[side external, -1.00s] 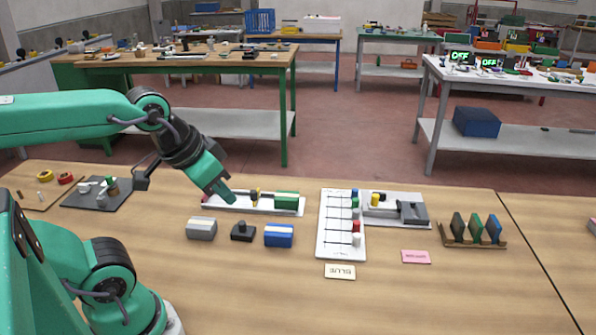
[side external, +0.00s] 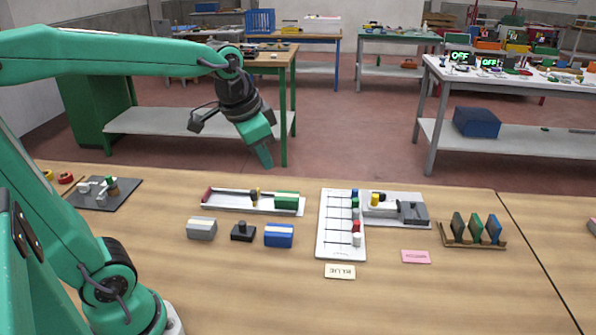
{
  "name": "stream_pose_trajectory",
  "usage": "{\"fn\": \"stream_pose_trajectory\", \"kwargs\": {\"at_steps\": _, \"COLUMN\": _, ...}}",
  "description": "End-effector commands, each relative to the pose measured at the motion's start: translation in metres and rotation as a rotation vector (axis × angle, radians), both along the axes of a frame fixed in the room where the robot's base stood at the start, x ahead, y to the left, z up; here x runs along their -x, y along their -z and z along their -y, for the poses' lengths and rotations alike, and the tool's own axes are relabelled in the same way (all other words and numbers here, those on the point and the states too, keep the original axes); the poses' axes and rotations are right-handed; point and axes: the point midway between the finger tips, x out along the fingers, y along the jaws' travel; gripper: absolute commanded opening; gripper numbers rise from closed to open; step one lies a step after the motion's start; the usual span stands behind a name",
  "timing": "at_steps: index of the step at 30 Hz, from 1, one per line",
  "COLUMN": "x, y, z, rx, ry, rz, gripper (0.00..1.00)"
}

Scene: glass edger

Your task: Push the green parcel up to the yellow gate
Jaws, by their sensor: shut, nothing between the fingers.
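The green parcel (side external: 287,199) lies in the right end of a long white tray (side external: 232,207). A small upright yellow and dark piece, which looks like the yellow gate (side external: 254,195), stands near the tray's middle. A short gap shows between it and the parcel's left side. My gripper (side external: 266,161) is shut and empty. It hangs in the air above the tray in the picture, up and left of the parcel, and touches nothing.
A red piece (side external: 208,194) sits at the tray's left end. Grey (side external: 202,229), black (side external: 242,232) and blue (side external: 279,236) blocks stand in front of the tray. A white board with coloured pegs (side external: 333,240) is close on the right.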

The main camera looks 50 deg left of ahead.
Motion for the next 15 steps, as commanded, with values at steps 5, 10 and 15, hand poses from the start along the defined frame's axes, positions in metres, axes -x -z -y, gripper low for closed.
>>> {"fn": "stream_pose_trajectory", "kwargs": {"at_steps": 5, "x": -0.036, "y": 0.003, "z": -0.010, "rx": -0.027, "ry": 0.070, "rz": -0.050, "gripper": 0.00}}
{"fn": "stream_pose_trajectory", "kwargs": {"at_steps": 10, "x": -0.069, "y": 0.010, "z": -0.019, "rx": -0.049, "ry": 0.142, "rz": -0.096, "gripper": 0.00}}
{"fn": "stream_pose_trajectory", "kwargs": {"at_steps": 15, "x": -0.102, "y": 0.023, "z": -0.030, "rx": -0.066, "ry": 0.215, "rz": -0.141, "gripper": 0.00}}
